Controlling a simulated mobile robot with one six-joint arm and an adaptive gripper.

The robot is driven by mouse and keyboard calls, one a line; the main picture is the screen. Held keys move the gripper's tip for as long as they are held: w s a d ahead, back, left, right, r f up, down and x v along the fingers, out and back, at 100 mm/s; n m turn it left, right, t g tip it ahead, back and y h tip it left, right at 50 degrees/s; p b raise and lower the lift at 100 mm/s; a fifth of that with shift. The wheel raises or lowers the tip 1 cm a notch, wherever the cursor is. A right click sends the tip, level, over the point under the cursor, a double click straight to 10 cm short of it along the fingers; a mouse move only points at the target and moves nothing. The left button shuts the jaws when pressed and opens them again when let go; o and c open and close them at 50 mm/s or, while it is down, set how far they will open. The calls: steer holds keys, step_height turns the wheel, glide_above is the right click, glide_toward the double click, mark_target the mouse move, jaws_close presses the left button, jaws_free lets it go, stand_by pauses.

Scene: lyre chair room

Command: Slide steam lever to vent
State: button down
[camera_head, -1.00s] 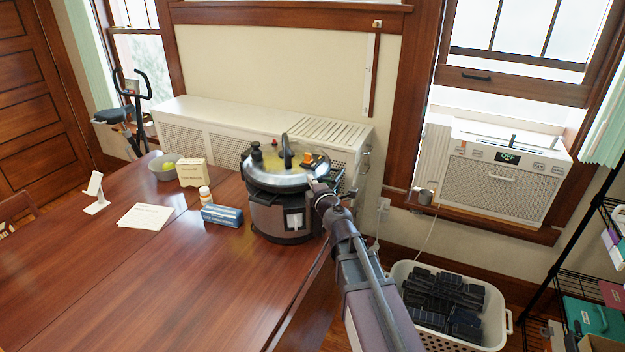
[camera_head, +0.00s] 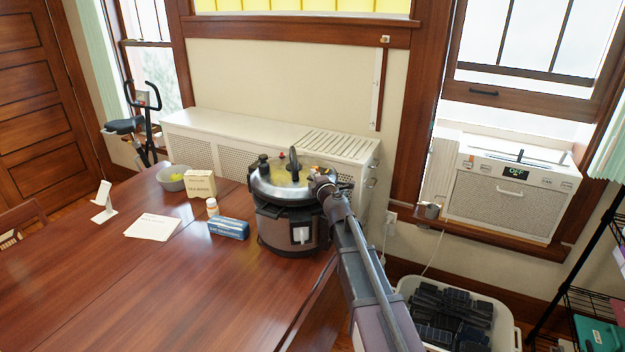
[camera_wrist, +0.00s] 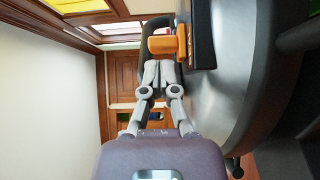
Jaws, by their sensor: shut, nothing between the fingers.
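The pressure cooker (camera_head: 287,232) stands upright on the table near its right edge. Its silver lid (camera_head: 280,190) carries a black handle and small knobs. The orange steam lever (camera_wrist: 165,45) shows in the wrist view just past my fingertips, beside a black block (camera_wrist: 201,35) on the lid. In the head view my gripper hides the lever. My gripper (camera_head: 318,182) is at the right side of the lid. In the wrist view my gripper (camera_wrist: 160,68) is shut and empty, its tips at the lever. I cannot tell whether they touch it.
The wooden table (camera_head: 150,290) holds a blue box (camera_head: 228,229), a bottle (camera_head: 212,207), a tan box (camera_head: 200,187), papers (camera_head: 153,227) and a bowl (camera_head: 172,178). A white radiator cover (camera_head: 215,135) stands behind. A basket (camera_head: 405,285) sits on the floor at right.

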steer(key=shift+w+d, duration=0.1)
stand_by(0.3)
steer(key=w+d, duration=0.1)
steer(key=w, duration=0.1)
steer(key=w+d, duration=0.1)
steer(key=shift+w, duration=0.4)
steer(key=shift+s, duration=0.2)
steer(key=v, duration=1.2)
